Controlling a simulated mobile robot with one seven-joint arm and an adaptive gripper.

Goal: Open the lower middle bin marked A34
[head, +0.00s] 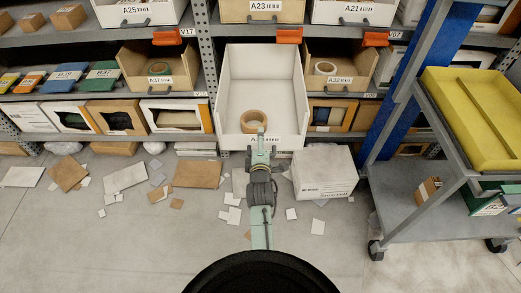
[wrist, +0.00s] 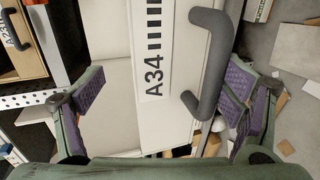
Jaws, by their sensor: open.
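The white bin marked A34 (head: 262,80) stands far out from the rack in the head view, with a tan tape roll (head: 255,122) inside near its front. My arm hides part of its label there. In the wrist view the A34 front panel (wrist: 150,125) fills the middle, with its dark grey handle (wrist: 212,70) at the right of the label. My gripper (head: 261,137) is at the bin's front. In the wrist view my gripper (wrist: 165,88) is open, its purple-padded fingers wide apart. The handle shows between them, near the right finger, and no grip on it is visible.
Bins A31 (head: 158,81) and A32 (head: 341,80) flank the open bin. A white carton (head: 324,172) and scattered cardboard lie on the floor below. A grey cart (head: 405,205) with a yellow tray (head: 475,135) stands at the right. Open floor lies at the lower left.

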